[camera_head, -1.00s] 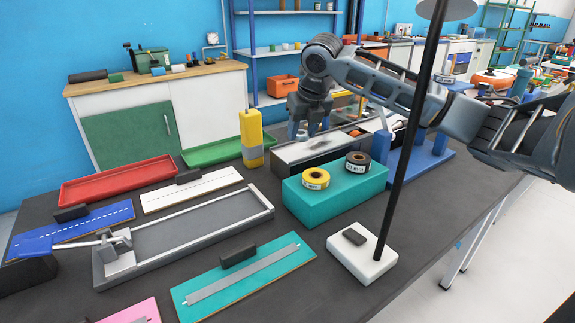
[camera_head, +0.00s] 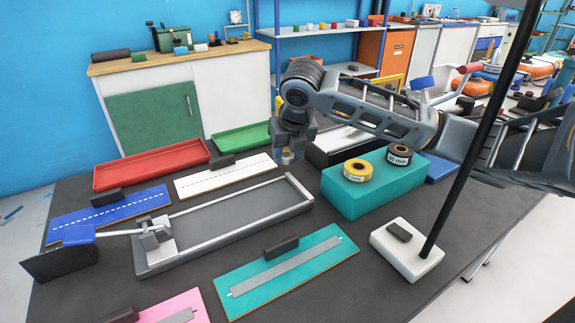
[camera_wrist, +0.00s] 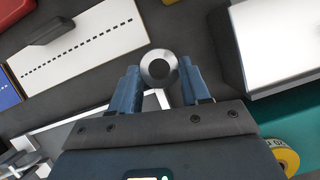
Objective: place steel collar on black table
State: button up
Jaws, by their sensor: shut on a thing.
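The steel collar (camera_wrist: 159,68) is a shiny metal ring with a dark hole, seen from above between the fingertips of my gripper (camera_wrist: 158,88) in the wrist view. My gripper is shut on it. In the head view my gripper (camera_head: 290,150) points down, with the collar (camera_head: 287,157) small at its tip, above the table between the white board and the teal block. The gap between collar and table is hard to tell. The black table (camera_head: 340,290) is a wide dark top, and its bare surface also shows in the wrist view (camera_wrist: 190,20).
A white dashed board (camera_head: 225,177) and a grey framed tray (camera_head: 235,217) lie to the left. The teal block (camera_head: 375,190) with yellow and brown tape rolls and a dark box (camera_head: 325,157) stand to the right. A lamp base (camera_head: 405,255) is at front right.

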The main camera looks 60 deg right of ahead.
aim_at(288, 161)
jog(key=shift+a+f, duration=0.2)
jog(key=shift+f, duration=1.9)
jog(key=shift+f, duration=0.1)
jog(key=shift+f, duration=0.15)
jog(key=o, duration=1.2)
jog(key=shift+r, duration=0.65)
jog(key=v, duration=1.1)
